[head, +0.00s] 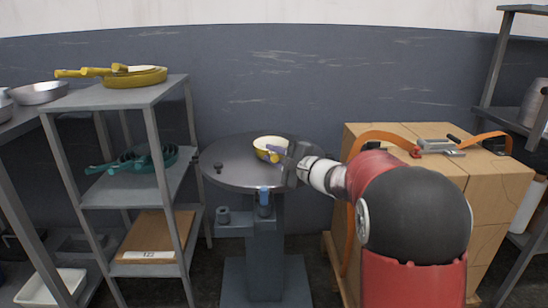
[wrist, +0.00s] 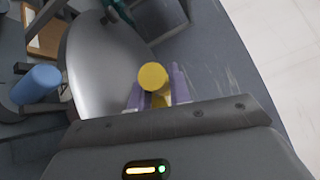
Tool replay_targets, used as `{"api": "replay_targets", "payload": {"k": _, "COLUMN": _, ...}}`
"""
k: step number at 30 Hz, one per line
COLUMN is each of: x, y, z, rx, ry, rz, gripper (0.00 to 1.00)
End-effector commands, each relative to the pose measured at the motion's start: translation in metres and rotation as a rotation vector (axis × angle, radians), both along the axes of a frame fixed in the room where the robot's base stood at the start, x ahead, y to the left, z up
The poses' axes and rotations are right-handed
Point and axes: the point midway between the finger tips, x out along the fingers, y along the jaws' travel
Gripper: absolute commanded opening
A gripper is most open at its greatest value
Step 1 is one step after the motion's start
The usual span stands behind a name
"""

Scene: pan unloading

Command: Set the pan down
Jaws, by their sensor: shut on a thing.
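A small yellow pan with a cream inside (head: 268,143) is over the right part of the round grey table (head: 232,180). I cannot tell whether its base touches the top. My gripper (head: 284,156) is at the pan's right side, shut on its yellow handle. In the wrist view the round yellow handle end (wrist: 153,76) sits between the two purple fingers of my gripper (wrist: 157,93). The pan's bowl is hidden there. The grey table (wrist: 105,75) shows to the left of the fingers.
More yellow pans (head: 135,77) lie on the left shelf's top, with green pans (head: 140,160) below. A blue cylinder (head: 264,196) stands at the table's front. Strapped cardboard boxes (head: 440,190) are at right. The table's left half is mostly clear.

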Motion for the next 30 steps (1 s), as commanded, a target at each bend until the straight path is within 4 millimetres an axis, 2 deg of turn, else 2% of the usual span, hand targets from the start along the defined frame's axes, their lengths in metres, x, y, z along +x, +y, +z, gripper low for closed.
{"api": "replay_targets", "payload": {"k": 14, "x": -0.0001, "y": -0.0003, "z": -0.0078, "rx": 0.0, "ry": -0.003, "rz": -0.001, "gripper": 0.0}}
{"api": "replay_targets", "payload": {"k": 15, "x": -0.0001, "y": -0.0003, "z": -0.0073, "rx": -0.001, "ry": -0.002, "rz": 0.0, "gripper": 0.22}}
{"api": "replay_targets", "payload": {"k": 19, "x": -0.0001, "y": -0.0003, "z": -0.0068, "rx": 0.0, "ry": -0.001, "rz": 0.0, "gripper": 0.39}}
{"api": "replay_targets", "payload": {"k": 30, "x": -0.0001, "y": -0.0002, "z": -0.0033, "rx": 0.0, "ry": -0.001, "rz": 0.0, "gripper": 0.41}}
